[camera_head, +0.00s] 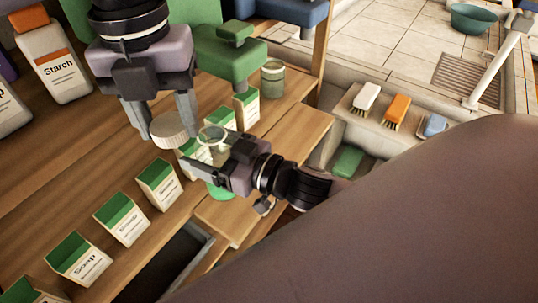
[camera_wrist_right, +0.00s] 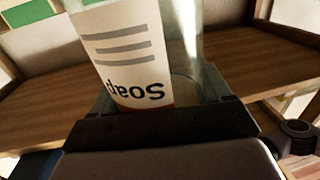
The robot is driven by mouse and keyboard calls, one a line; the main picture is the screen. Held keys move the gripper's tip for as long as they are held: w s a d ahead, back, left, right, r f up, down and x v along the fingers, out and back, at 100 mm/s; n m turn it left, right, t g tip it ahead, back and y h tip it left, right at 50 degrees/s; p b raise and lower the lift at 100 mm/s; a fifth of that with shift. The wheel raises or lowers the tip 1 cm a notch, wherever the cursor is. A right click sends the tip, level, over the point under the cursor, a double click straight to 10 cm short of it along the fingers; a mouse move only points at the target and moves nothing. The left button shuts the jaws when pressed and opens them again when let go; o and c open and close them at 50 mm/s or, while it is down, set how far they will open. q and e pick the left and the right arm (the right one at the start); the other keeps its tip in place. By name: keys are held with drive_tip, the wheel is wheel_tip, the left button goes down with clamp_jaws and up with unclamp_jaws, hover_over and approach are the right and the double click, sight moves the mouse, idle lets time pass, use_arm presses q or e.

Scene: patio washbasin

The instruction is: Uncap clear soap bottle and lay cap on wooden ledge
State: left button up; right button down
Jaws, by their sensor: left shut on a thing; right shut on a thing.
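The clear soap bottle (camera_head: 213,135) is upright near the middle of the head view, its round mouth uncovered. My right gripper (camera_head: 207,156) is shut around the bottle's side; the right wrist view shows its clear wall and white "Soap" label (camera_wrist_right: 128,55) between the fingers. The white ribbed cap (camera_head: 169,130) is off the bottle, up and left of its mouth. My left gripper (camera_head: 165,122) points down and is shut on the cap, holding it above the shelf. The wooden ledge (camera_head: 237,214) lies below and right of the bottle, with bare wood showing.
Several green-and-white soap cartons (camera_head: 123,219) stand in a row on the wooden shelf (camera_head: 65,190). A Starch bottle (camera_head: 53,62) stands at the upper left. A glass jar (camera_head: 272,78) is behind. Brushes (camera_head: 396,109) lie on the stone basin edge at the right.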

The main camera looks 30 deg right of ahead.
sight(167, 120)
use_arm(q)
drive_tip(key=shift+w+f+b, duration=0.3)
drive_tip(key=shift+w+f, duration=0.05)
drive_tip(key=shift+w, duration=0.05)
use_arm(e)
drive_tip(key=w+d+r+m+t+h, duration=0.1)
drive_tip(key=w+d+m+h, duration=0.15)
drive_tip(key=d, duration=0.55)
drive_tip(key=w+d+r+m+t+h, duration=0.1)
drive_tip(key=w+d+m+t+h, duration=0.2)
drive_tip(key=d, duration=0.6)
use_arm(q)
drive_tip(key=shift+f, duration=0.1)
drive_tip(key=shift+f+b, duration=0.65)
drive_tip(key=shift+b, duration=0.05)
drive_tip(key=shift+f+b, duration=0.4)
drive_tip(key=shift+b, duration=0.05)
use_arm(e)
wheel_tip(167, 120, down, 10)
drive_tip(key=g+h, duration=0.1)
drive_tip(key=shift+d+r+n, duration=0.2)
drive_tip(key=shift+r+n, duration=0.05)
drive_tip(key=shift+n, duration=0.2)
drive_tip(key=shift+w+h, duration=0.1)
drive_tip(key=shift+h, duration=0.15)
use_arm(q)
drive_tip(key=shift+f, duration=0.15)
use_arm(e)
drive_tip(key=shift+f, duration=0.2)
unclamp_jaws()
